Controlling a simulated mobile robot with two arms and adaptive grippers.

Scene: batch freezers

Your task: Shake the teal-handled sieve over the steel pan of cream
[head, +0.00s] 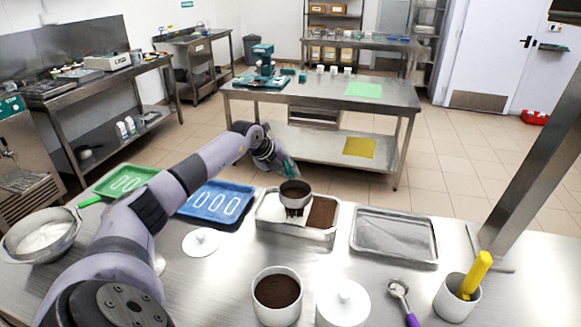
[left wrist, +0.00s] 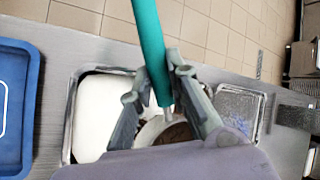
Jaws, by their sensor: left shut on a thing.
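My left gripper (head: 284,170) is shut on the teal handle (left wrist: 149,45) of the sieve. The sieve (head: 295,188) is held above the steel pan (head: 290,232), roughly level, with dark brown powder inside it. Brown streaks of powder show just under the sieve. In the pan, white cream (head: 268,210) shows at the left, and a brown powder layer (head: 321,212) covers the right part. The left wrist view shows the cream (left wrist: 103,115) and part of the sieve's bowl (left wrist: 150,131) between the fingers. My right gripper is not in view.
A blue tray (head: 216,201) lies left of the pan, an empty metal tray (head: 395,237) right of it. A cup of brown powder (head: 277,292), a white lidded pot (head: 343,302), a scoop (head: 400,291) and a cup with a yellow-handled tool (head: 457,299) stand in front. A bowl (head: 42,236) is far left.

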